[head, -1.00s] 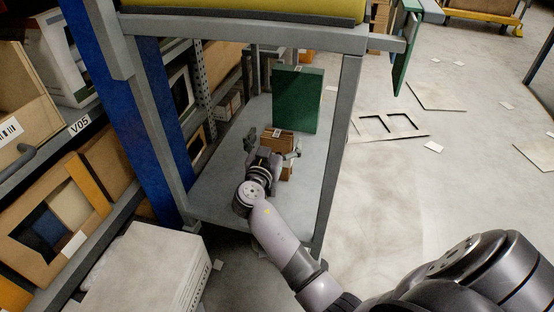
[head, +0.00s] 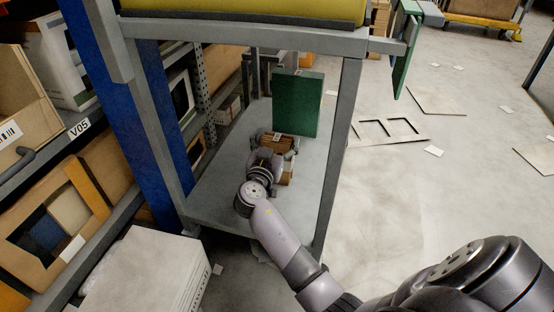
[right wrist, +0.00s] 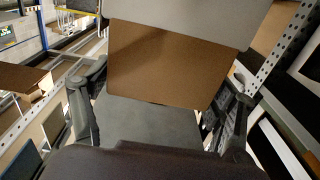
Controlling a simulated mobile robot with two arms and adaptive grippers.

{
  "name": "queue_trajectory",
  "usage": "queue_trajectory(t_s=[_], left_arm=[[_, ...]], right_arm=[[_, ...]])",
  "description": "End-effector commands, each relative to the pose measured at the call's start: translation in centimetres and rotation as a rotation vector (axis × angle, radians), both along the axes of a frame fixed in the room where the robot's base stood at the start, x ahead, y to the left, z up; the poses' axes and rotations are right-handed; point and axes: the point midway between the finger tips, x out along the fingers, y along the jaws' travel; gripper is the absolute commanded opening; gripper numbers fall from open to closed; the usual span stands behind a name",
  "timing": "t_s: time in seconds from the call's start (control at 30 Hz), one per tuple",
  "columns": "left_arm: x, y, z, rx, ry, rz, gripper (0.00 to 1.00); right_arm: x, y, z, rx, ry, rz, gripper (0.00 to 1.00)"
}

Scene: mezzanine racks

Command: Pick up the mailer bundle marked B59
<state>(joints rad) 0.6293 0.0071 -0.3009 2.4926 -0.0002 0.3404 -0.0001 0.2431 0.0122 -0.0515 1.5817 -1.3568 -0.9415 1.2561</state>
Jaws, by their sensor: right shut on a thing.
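A small brown bundle (head: 285,138) with a pale label on top sits on the grey lower deck of a metal rack, in front of a green panel. The label is too small to read, so I cannot confirm B59. My right gripper (head: 274,146) is shut on the bundle, one finger at each side. In the right wrist view the brown bundle (right wrist: 165,62) shows between the two fingers of the right gripper (right wrist: 163,98). The gripper hides part of the bundle in the head view. My left gripper is not in view.
The green panel (head: 298,103) stands upright just behind the bundle. The rack's grey posts (head: 339,150) and upper beam (head: 240,32) frame the opening around my arm. A white box (head: 145,275) is at lower left. Flat sheets lie on the floor at right.

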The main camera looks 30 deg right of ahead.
Motion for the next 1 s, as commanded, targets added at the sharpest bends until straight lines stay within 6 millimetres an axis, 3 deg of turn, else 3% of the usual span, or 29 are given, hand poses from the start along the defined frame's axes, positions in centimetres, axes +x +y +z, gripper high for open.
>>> queue_trajectory(t_s=[0.37,0.67,0.87,1.0], left_arm=[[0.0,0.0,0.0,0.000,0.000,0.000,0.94],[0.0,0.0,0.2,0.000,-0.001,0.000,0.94],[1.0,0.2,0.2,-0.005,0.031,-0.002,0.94],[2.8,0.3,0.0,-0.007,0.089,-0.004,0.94]], right_arm=[[0.0,0.0,0.0,0.000,0.000,0.000,0.34],[0.0,0.0,0.3,0.000,-0.001,0.000,0.34],[0.0,0.0,2.4,0.000,-0.004,0.000,0.34],[0.0,0.0,5.7,0.001,-0.006,0.000,0.34]])
